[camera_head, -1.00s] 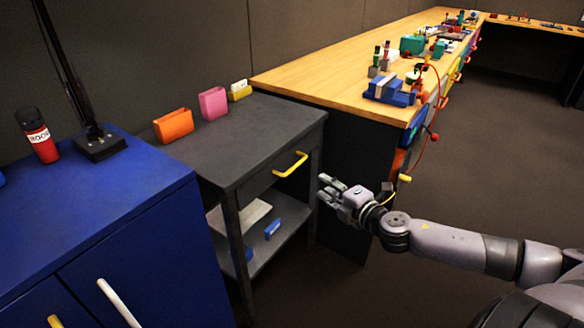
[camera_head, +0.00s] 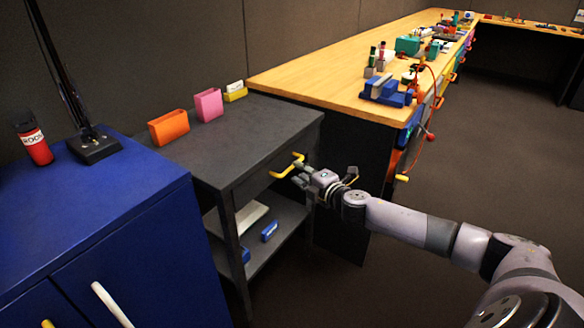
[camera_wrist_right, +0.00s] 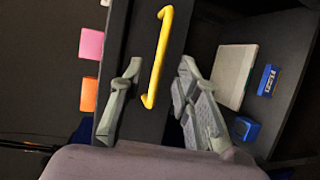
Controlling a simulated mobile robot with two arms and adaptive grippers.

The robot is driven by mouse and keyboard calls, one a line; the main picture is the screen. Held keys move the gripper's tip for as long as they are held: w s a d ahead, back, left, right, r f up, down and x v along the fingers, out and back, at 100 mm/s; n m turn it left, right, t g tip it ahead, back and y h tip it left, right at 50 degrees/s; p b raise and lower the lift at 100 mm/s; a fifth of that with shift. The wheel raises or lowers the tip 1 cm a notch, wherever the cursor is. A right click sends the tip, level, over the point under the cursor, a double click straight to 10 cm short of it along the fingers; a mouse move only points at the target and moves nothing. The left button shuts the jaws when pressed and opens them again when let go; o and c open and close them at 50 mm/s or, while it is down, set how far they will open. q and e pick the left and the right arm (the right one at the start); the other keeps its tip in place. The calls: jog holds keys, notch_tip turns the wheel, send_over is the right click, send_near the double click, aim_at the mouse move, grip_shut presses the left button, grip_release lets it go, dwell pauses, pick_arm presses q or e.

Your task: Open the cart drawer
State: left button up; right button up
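The dark grey cart (camera_head: 240,140) stands between the blue cabinet and the long wooden bench. Its drawer (camera_head: 258,180) sits flush with the cart front under the top and has a yellow bar handle (camera_head: 287,166). In the right wrist view the handle (camera_wrist_right: 157,55) runs upward between the lines of the open fingers, ahead of the tips. In the wrist view the gripper (camera_wrist_right: 155,90) is open, with a finger on each side of the handle's near end. Contact is not clear. My left gripper is not visible.
The blue cabinet (camera_head: 130,240) stands close at the left. An orange holder (camera_head: 169,127) and a pink holder (camera_head: 209,105) are on the cart top. The cart's lower shelf holds a pale box (camera_head: 245,217) and blue items. Open floor (camera_head: 480,180) lies right of the bench.

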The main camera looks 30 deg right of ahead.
aim_at(293, 168)
jog(key=shift+w+f, duration=0.25)
jog(key=shift+w, duration=1.05)
jog(key=shift+w+f, duration=0.25)
jog(key=shift+w, duration=1)
jog(key=shift+c, duration=0.2)
grip_shut()
